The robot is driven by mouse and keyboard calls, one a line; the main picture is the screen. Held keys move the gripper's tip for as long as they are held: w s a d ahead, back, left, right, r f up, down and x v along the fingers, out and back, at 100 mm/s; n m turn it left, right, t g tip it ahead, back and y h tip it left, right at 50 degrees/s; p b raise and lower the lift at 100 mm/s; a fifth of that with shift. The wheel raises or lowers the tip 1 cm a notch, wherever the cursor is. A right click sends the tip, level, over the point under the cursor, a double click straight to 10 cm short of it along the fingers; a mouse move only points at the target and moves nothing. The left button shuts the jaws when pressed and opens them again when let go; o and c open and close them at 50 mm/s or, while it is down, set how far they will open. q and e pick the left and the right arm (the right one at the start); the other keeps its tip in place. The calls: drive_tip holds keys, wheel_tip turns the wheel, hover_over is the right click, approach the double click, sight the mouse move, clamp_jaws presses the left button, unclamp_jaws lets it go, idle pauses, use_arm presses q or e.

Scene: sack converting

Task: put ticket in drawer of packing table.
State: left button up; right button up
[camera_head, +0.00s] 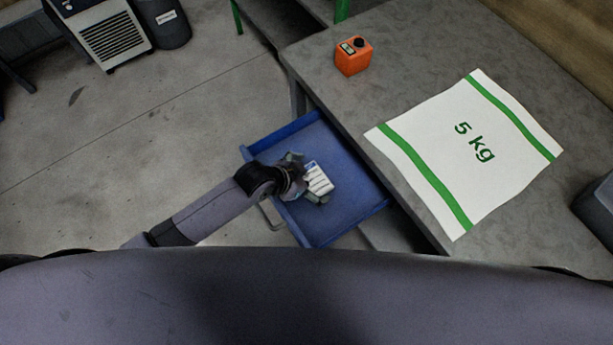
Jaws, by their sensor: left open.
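The blue drawer (345,210) of the packing table (398,50) is pulled open, its inside facing up to me. A small white ticket with a blue mark (318,178) shows at the fingers of my left gripper (312,186), over the drawer. The left gripper is open, and its fingers are partly hidden by the ticket and the wrist. I cannot tell whether the ticket touches the drawer floor. My right gripper is not in view.
A white sack with green bands and "5 kg" (425,143) lies flat on the tabletop. An orange box-shaped device (353,56) stands near the table's far left corner. A dark object (597,208) is at the right edge. The floor left of the drawer is clear.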

use_arm(q)
drive_tip(key=v, duration=1.2)
drive_tip(key=shift+p, duration=0.45)
